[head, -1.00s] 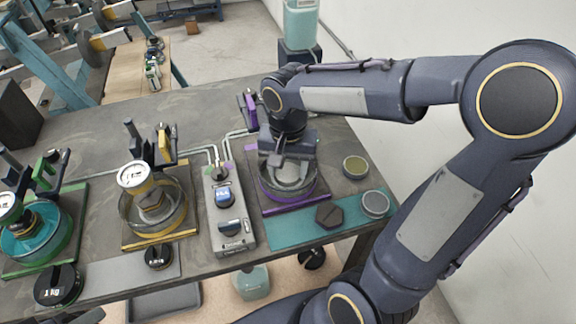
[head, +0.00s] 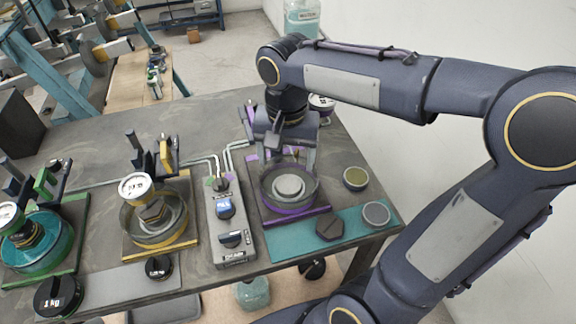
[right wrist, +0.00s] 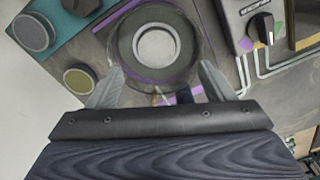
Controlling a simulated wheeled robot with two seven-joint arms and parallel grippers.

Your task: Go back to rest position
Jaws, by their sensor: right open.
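My right gripper (head: 288,163) is open and empty. It is above the back part of the purple-framed station, whose clear round dish (head: 268,197) holds a pale round disc (head: 288,186). The right wrist view shows the two fingers (right wrist: 162,72) spread wide, with the dish (right wrist: 192,72) and the disc (right wrist: 156,44) beyond them. The fingers look apart from the disc. My right arm reaches in from the right and bends over the table. My left gripper is not in view.
The dark table (head: 95,122) also carries a yellow-framed station (head: 187,240), a green-framed station (head: 75,262) and a grey control box (head: 233,257). Round tins (head: 376,213) and a dark hexagonal weight (head: 329,227) lie at the right. A white wall stands close at right.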

